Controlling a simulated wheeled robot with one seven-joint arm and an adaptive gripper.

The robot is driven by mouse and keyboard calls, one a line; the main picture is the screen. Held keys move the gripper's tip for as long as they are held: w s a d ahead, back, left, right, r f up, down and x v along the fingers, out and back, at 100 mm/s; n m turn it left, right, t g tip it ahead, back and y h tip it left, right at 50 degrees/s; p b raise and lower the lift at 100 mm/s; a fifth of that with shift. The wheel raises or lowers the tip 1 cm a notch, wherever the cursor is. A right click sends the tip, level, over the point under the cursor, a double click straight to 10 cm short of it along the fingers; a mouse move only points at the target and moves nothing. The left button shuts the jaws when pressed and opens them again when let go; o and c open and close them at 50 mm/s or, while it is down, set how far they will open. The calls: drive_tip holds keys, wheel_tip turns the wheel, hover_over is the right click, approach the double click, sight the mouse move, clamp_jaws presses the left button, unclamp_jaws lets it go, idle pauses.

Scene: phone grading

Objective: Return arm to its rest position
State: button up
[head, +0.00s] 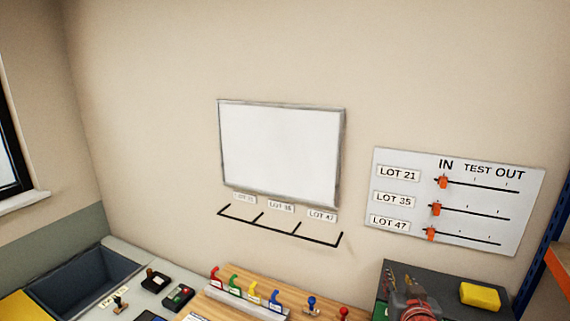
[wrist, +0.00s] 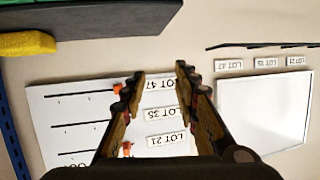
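My gripper (wrist: 159,76) shows in the wrist view with its two fingers spread apart and nothing between them. The wall with the lot board is behind them, upside down in that view. In the head view my gripper (head: 402,283) is at the bottom right, in front of the dark grey box, below the lot board. Only its end shows there; the rest of my arm is out of the frame.
The lot board (head: 459,237) has three orange sliders at its IN side. A whiteboard (head: 280,150) hangs above a black wall rack (head: 280,226). A yellow sponge (head: 480,296) lies on the grey box (head: 452,281). Coloured hooks, stamps and a dark bin (head: 85,284) line the bench.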

drive_tip(key=s+a+f+n+g+y+b, duration=0.1)
drive_tip(key=s+a+f+g+b, duration=0.1)
drive_tip(key=s, duration=0.6)
drive_tip(key=s+a+f+n+g+y+b, duration=0.1)
drive_tip(key=s+a+f+g+b, duration=0.1)
drive_tip(key=s, duration=0.7)
drive_tip(key=s+a+f+n+g+y+b, duration=0.1)
drive_tip(key=s+a+f+g, duration=0.3)
drive_tip(key=s, duration=0.5)
drive_tip(key=shift+a+b, duration=0.5)
drive_tip(key=shift+a, duration=0.55)
